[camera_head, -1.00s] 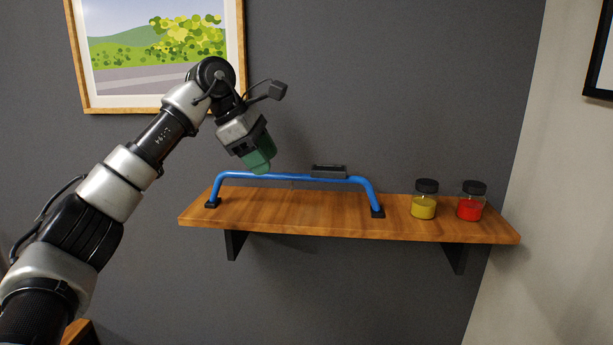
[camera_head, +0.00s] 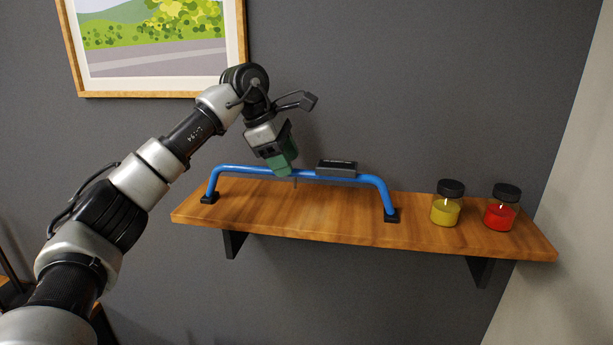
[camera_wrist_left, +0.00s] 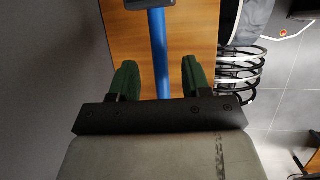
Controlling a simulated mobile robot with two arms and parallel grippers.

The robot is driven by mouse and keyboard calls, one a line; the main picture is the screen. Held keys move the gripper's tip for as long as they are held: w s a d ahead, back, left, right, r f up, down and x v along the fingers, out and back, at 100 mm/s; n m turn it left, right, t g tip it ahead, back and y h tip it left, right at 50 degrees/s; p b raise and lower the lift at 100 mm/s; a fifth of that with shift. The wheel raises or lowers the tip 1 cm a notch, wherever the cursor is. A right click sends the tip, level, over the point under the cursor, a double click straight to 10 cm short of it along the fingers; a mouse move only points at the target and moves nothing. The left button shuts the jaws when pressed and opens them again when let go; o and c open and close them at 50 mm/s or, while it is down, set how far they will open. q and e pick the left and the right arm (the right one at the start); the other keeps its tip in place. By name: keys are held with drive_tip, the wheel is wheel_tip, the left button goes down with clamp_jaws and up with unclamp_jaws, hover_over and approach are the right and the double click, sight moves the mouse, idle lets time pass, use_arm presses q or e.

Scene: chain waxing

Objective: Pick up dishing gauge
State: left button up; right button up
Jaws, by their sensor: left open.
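The dishing gauge is a blue bent bar (camera_head: 238,169) with black feet, standing on a wooden shelf. A black block (camera_head: 336,168) sits on its bar right of the middle. A thin pin hangs below the bar near my gripper. My left gripper (camera_head: 284,168) has green fingers, is open, and points down at the middle of the bar. In the left wrist view, the blue bar (camera_wrist_left: 158,50) runs between the two apart fingers of the gripper (camera_wrist_left: 160,68). I cannot tell how deep the bar lies between them. My right gripper is not in view.
The wooden shelf (camera_head: 300,217) has a yellow jar (camera_head: 446,208) and a red jar (camera_head: 500,213) with black lids at its right end. A framed picture (camera_head: 150,50) hangs on the grey wall. The left wrist view shows a dark coiled object (camera_wrist_left: 245,70) to the right.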

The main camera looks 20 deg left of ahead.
use_arm(q)
drive_tip(key=p+x, duration=0.1)
drive_tip(key=x, duration=0.2)
drive_tip(key=shift+f, duration=0.2)
drive_tip(key=shift+w+d+f, duration=0.1)
drive_tip(key=shift+f, duration=0.05)
drive_tip(key=shift+c, duration=0.8)
clamp_jaws()
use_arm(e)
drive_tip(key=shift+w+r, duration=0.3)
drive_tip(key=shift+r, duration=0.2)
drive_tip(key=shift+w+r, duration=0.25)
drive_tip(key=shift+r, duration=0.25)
